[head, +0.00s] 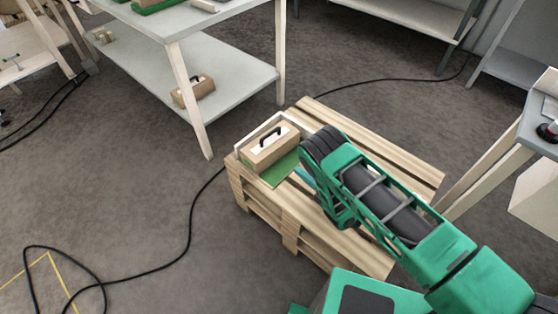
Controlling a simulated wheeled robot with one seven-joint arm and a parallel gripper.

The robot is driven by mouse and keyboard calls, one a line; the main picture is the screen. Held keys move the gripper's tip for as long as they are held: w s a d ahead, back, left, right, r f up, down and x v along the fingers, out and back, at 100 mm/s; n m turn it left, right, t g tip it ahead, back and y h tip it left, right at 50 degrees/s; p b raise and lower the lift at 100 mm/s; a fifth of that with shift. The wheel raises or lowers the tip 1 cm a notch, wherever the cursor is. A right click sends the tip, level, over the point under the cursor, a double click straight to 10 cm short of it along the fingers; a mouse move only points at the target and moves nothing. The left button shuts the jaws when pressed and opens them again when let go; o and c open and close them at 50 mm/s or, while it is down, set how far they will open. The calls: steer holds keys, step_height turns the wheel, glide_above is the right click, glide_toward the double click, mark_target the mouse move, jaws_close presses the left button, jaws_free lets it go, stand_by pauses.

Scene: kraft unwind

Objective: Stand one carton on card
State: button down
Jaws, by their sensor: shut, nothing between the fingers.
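A brown carton (268,153) with a black handle on a white top patch stands upright at the pallet's far left corner. A green card (281,171) shows flat on the pallet along the carton's front right side; how far it reaches under the carton is hidden. A second similar carton (198,91) stands on the lower shelf of the table at the back. My green and black arm reaches over the pallet, right of the carton. My gripper is hidden behind the arm; I cannot make out its fingers.
The wooden pallet stack (413,180) has bare slats to the right. A low white edge (258,132) runs behind the carton. The grey table's shelf (238,82) is at the back. A black cable (190,232) crosses the floor at left. Another table (540,139) stands at right.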

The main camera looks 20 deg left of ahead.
steer(key=s, duration=0.1)
steer(key=s+f+n+g, duration=0.1)
steer(key=shift+s+a+f+y, duration=0.15)
steer(key=shift+s+f+y, duration=0.15)
steer(key=shift+s, duration=0.05)
steer(key=shift+a, duration=0.25)
glide_toward(272, 155)
steer(key=a, duration=0.2)
steer(key=s+a, duration=0.1)
steer(key=a, duration=0.1)
steer(key=shift+s+a+r, duration=0.15)
steer(key=shift+a+r, duration=0.1)
steer(key=shift+a, duration=0.1)
steer(key=shift+w+a, duration=0.15)
steer(key=shift+w, duration=0.4)
steer(key=shift+w+a, duration=0.15)
steer(key=shift+w, duration=0.45)
steer(key=shift+w+a, duration=0.25)
steer(key=shift+w, duration=0.4)
steer(key=shift+w, duration=0.1)
